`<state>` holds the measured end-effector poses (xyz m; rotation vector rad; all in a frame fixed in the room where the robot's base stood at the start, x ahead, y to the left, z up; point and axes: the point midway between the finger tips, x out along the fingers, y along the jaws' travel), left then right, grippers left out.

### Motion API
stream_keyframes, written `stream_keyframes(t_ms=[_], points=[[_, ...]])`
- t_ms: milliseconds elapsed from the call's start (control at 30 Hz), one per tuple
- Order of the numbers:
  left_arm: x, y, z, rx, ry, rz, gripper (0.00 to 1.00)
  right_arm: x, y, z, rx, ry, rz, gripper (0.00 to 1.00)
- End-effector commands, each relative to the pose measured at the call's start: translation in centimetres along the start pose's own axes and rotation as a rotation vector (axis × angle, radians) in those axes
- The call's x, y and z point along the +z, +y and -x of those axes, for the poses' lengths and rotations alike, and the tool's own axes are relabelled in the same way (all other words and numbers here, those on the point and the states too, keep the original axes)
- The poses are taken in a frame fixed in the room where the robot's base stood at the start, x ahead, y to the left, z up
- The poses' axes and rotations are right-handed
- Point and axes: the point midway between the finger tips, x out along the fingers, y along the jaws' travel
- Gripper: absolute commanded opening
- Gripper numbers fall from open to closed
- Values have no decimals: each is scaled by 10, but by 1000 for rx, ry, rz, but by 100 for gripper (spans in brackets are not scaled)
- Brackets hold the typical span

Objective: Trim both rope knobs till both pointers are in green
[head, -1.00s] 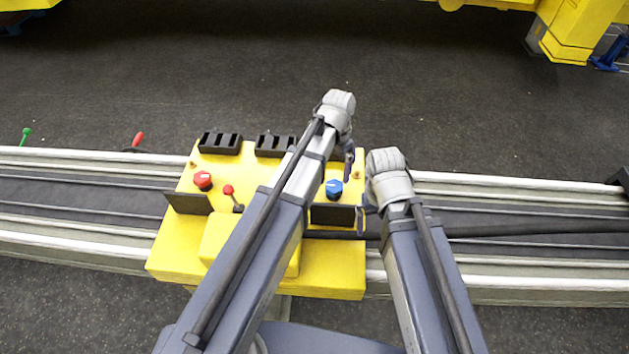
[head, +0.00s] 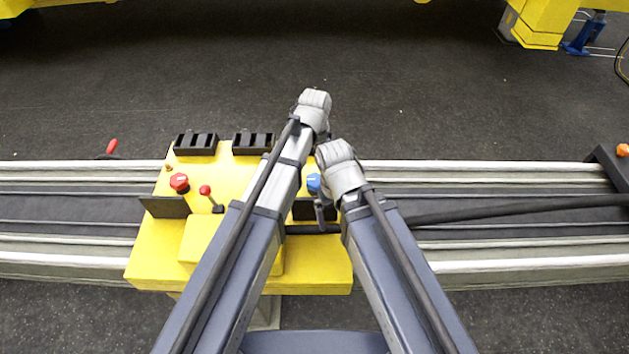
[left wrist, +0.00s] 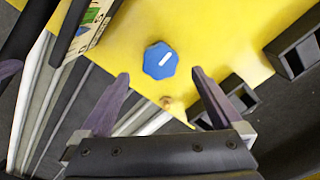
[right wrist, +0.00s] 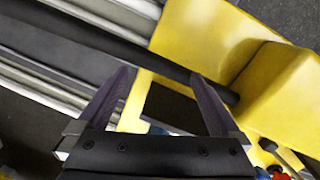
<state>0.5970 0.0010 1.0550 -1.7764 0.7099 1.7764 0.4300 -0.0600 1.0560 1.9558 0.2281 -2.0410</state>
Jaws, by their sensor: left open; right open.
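The red knob (head: 180,182) is on the left of the yellow console (head: 148,262) in the head view. The blue knob (head: 314,183) is on the right, partly covered by my arms. In the left wrist view the blue knob (left wrist: 160,60) shows a white mark. My left gripper (left wrist: 160,76) is open and empty, with the knob just beyond its fingertips, apart from them. A panel (left wrist: 94,20) with some green shows at the top left there; its pointer cannot be read. My right gripper (right wrist: 161,76) is open and empty near the console's right dark plate (head: 300,211).
A small red-topped lever (head: 205,190) stands beside the red knob. Black slotted blocks (head: 196,144) line the console's back edge. A dark plate (head: 164,207) stands at its left. Long rails (head: 520,230) run either side. My two forearms are close together over the console's right half.

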Motion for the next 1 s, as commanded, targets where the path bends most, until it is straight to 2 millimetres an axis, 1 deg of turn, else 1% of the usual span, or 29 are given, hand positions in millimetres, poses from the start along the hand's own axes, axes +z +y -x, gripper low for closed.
stream_keyframes(t_ms=[33, 200, 300, 433, 700, 733, 767, 1000], points=[[0, 0, -14, 0, 0, 0, 100, -1, -1, -14, 0, 0, 1, 100], [0, 0, -36, 0, 0, 0, 100, -2, -3, -36, 1, 0, 4, 100], [0, 0, -46, 0, 0, 0, 100, -3, -4, -46, 1, 0, 3, 100], [0, 0, -52, 0, 0, 0, 100, -3, -5, -52, 1, 0, 2, 100], [0, 0, -51, 0, 0, 0, 100, -3, -5, -51, 1, 0, 2, 100], [0, 0, -51, 0, 0, 0, 99, -3, -5, -51, 1, 0, 2, 100], [0, 0, -51, 0, 0, 0, 96, -3, -5, -51, 1, 0, 2, 100], [0, 0, -51, 0, 0, 0, 68, -3, -5, -51, 1, 0, 2, 100]])
